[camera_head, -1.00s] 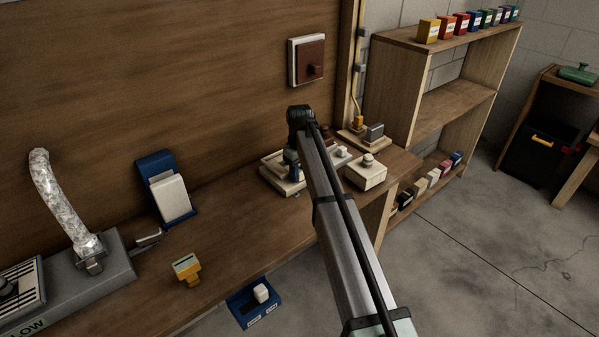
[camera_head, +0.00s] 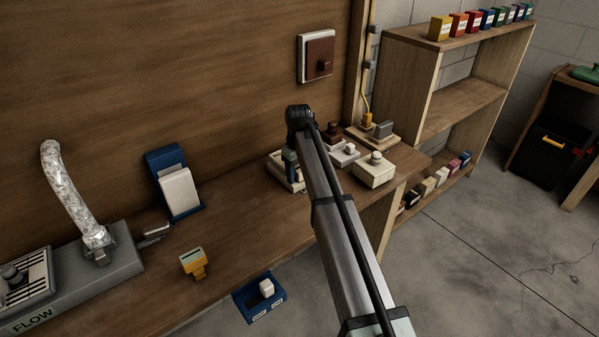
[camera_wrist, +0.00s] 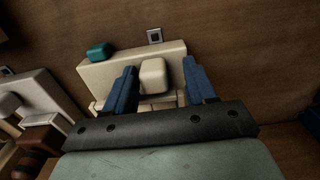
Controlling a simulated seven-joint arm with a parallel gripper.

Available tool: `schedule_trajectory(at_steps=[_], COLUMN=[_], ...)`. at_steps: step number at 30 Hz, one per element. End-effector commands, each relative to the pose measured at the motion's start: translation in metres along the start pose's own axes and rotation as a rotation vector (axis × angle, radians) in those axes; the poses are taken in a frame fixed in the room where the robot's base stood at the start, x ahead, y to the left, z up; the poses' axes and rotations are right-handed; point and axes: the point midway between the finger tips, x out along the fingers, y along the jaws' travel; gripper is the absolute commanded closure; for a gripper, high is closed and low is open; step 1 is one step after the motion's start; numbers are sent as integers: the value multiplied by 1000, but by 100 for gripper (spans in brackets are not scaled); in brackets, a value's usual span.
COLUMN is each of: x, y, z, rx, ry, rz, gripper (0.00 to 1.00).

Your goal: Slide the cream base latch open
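A cream base (camera_wrist: 110,72) fills the middle of the wrist view. A cream latch block (camera_wrist: 153,75) stands up from it. My gripper (camera_wrist: 160,66) is open, with one blue finger on each side of the latch block. The left finger is close to the block, and a gap shows on the right. I cannot tell whether either finger touches it. In the head view my gripper (camera_head: 290,160) is down at the cream base (camera_head: 275,158), and my arm hides most of both.
A green block (camera_wrist: 97,52) sits on the base's far left edge. A small square fitting (camera_wrist: 154,36) lies just beyond the base. Other fixtures, including a cream box (camera_head: 374,172) with a knob, stand close to the right.

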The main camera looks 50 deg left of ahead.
Motion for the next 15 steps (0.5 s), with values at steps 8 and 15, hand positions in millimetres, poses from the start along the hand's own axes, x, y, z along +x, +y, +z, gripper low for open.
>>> schedule_trajectory(at_steps=[8, 15], x=[-2, -31], y=[2, 2], z=[0, -1], rx=[1, 1], ry=[0, 2], rz=[3, 4], gripper=[45, 45])
